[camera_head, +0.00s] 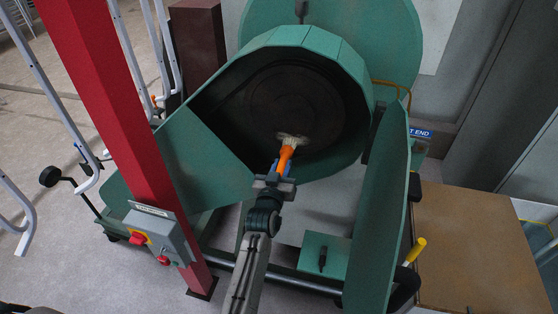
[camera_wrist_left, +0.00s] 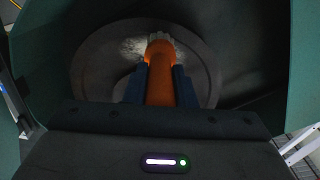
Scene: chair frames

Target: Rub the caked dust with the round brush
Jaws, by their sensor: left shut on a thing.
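My left gripper (camera_head: 281,170) is shut on the orange handle of the round brush (camera_head: 286,157), at the mouth of a green drum (camera_head: 318,42). In the left wrist view, the brush (camera_wrist_left: 160,80) points away between the dark fingers, with its pale bristle tip over a grey disc (camera_wrist_left: 95,62) inside the drum. A pale patch of caked dust (camera_wrist_left: 128,50) shows on the disc beside and behind the bristles. In the head view a pale smear (camera_head: 300,139) lies around the brush tip. I cannot tell whether the bristles touch it. My right gripper is out of view.
A red post (camera_head: 108,105) with a grey switch box (camera_head: 163,236) stands left of the drum. Green panels flank the opening. A brown board (camera_head: 480,245) and a yellow handle (camera_head: 415,250) are at the right. White chair frames (camera_head: 40,75) are at the far left.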

